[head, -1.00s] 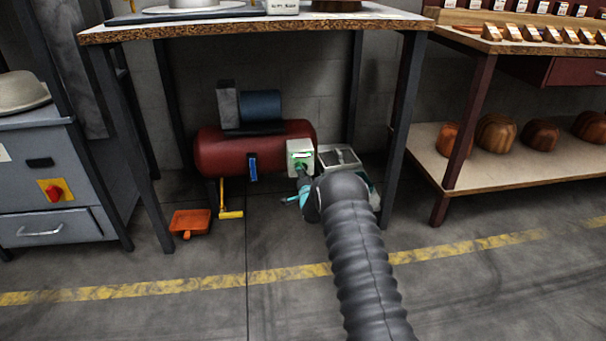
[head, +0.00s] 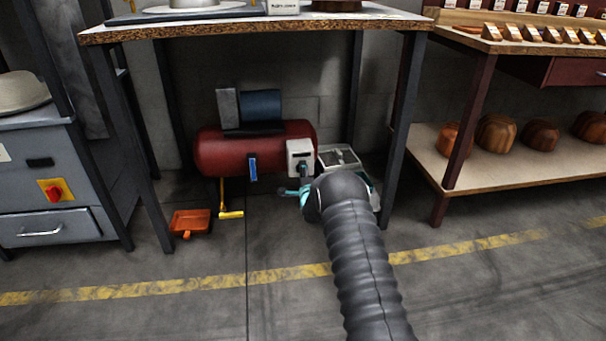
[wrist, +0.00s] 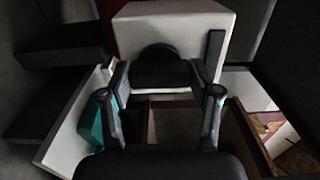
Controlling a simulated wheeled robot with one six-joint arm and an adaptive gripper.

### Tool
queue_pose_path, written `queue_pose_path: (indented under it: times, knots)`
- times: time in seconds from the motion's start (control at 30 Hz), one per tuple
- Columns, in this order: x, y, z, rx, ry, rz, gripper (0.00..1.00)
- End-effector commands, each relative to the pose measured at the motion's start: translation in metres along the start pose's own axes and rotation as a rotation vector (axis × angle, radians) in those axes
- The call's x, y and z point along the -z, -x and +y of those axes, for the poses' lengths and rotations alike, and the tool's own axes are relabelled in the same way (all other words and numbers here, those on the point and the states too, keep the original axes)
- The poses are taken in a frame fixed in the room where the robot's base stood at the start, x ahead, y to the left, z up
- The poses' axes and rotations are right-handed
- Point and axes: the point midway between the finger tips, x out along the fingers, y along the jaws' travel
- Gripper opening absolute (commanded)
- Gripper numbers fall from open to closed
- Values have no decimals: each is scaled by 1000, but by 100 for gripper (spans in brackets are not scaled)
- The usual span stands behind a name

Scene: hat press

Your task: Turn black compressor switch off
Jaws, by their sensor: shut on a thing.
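The red compressor (head: 225,152) sits under the wooden-topped table. A white switch box (head: 298,148) is at its right end, with no green glow on it. In the wrist view the white box (wrist: 185,22) fills the top middle. The black switch (wrist: 158,53) shows on its front as a dark rounded shape. My gripper (wrist: 160,76) is at the box front, its two fingers on either side of the black switch and shut on it. In the head view my gripper (head: 304,178) is just below the box, largely hidden by my arm.
A light open crate (head: 340,157) stands right of the switch box, close to my gripper. Table legs (head: 402,130) frame the space. An orange dustpan (head: 190,222) lies on the floor at left.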

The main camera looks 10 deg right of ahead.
Motion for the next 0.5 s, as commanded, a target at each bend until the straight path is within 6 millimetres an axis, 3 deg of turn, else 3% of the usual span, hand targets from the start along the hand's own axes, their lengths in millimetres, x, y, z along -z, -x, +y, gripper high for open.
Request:
queue_pose_path:
  times: [0.27,0.3,0.4,0.5]
  knots:
    - [1,0,1,-1,-3,2,28]
    - [1,0,1,-1,-3,2,65]
    - [1,0,1,-1,-2,2,88]
    - [1,0,0,-1,-2,1,88]
